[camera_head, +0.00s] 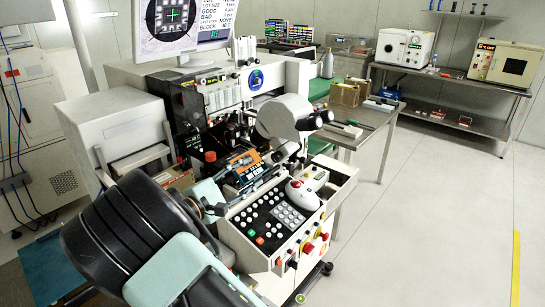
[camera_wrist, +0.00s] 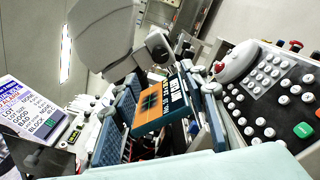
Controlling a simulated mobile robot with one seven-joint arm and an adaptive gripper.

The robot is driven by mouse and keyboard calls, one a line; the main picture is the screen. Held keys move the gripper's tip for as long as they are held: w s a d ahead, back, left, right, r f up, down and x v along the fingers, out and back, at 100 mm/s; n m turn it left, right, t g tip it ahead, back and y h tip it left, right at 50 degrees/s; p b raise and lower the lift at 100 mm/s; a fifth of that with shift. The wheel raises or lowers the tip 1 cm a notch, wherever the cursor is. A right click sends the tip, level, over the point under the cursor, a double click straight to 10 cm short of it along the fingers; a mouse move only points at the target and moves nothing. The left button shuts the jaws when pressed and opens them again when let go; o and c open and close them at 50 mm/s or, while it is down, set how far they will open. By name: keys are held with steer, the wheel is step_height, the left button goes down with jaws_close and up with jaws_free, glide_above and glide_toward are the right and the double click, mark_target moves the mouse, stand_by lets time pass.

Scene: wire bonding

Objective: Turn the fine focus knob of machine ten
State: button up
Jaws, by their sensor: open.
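The wire bonding machine (camera_head: 165,75) stands in the middle of the head view; I cannot read a machine number. Its white microscope head (camera_head: 284,115) has dark eyepieces and also shows as a grey mass in the wrist view (camera_wrist: 100,32). Small dark knobs sit below the eyepieces, but I cannot tell which one is the fine focus knob. My gripper (camera_head: 214,209) is at the machine's front left, beside the keypad panel and below the microscope. In the wrist view my gripper (camera_wrist: 168,92) has its fingers apart. An orange-fronted unit (camera_wrist: 163,103) shows between them, apparently beyond them.
A monitor (camera_head: 184,28) stands above the machine. A side table (camera_head: 375,120) holds boxes. Open floor (camera_head: 440,215) lies to the right.

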mark_target(274, 158)
steer(key=p+x, duration=0.2)
steer(key=x, duration=0.8)
steer(key=shift+w+d, duration=0.1)
steer(key=shift+d, duration=0.2)
jaws_close()
